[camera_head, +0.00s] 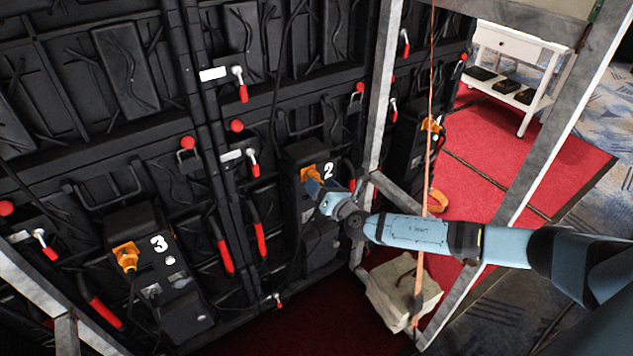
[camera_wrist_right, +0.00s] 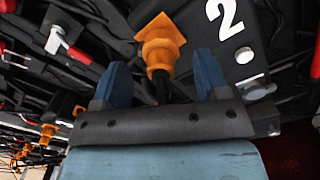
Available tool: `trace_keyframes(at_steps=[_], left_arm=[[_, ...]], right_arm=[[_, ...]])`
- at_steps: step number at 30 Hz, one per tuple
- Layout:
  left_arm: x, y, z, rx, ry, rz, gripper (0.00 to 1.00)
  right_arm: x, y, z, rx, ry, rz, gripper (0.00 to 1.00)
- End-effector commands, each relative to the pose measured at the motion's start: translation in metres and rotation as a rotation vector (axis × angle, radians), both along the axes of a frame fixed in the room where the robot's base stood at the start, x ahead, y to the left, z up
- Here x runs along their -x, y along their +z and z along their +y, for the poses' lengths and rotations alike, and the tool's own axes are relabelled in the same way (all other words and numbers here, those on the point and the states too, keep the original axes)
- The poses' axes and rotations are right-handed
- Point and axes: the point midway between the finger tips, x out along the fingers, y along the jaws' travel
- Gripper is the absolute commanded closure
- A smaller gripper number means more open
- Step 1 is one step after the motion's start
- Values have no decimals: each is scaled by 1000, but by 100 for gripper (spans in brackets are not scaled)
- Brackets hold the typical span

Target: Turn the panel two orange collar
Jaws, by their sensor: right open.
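The panel two orange collar (camera_head: 311,173) sits on the black box marked 2 (camera_head: 327,171), at the middle of the head view. In the right wrist view the collar (camera_wrist_right: 160,47) shows whole, with a square flange and a ribbed body above a dark cable. My right gripper (camera_head: 315,187) is open, its two blue fingers right at the collar in the head view. In the right wrist view the fingers of the gripper (camera_wrist_right: 160,80) stand left and right of the collar's lower end, with gaps on both sides. Contact cannot be told. My left gripper is not in view.
Another orange collar (camera_head: 126,257) is on the box marked 3, and one (camera_head: 431,125) is at the far right panel. Red-handled latches (camera_head: 242,90) stick out around the panels. Metal frame posts (camera_head: 381,95) and a sandbag (camera_head: 404,288) stand near my right arm.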

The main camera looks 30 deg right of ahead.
Motion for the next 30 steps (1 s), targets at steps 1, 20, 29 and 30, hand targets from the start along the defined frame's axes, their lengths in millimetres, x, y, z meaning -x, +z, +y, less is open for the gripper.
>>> trace_keyframes(at_steps=[1, 20, 29, 30], left_arm=[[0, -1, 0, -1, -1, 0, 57], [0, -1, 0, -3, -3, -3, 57], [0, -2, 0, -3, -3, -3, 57], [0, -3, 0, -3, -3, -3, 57]], right_arm=[[-8, 0, 1, 1, 0, -1, 32], [-28, 0, 3, -1, 0, 1, 55], [-28, -1, 3, -6, 1, 1, 82], [-28, -2, 3, -12, 1, 2, 82]])
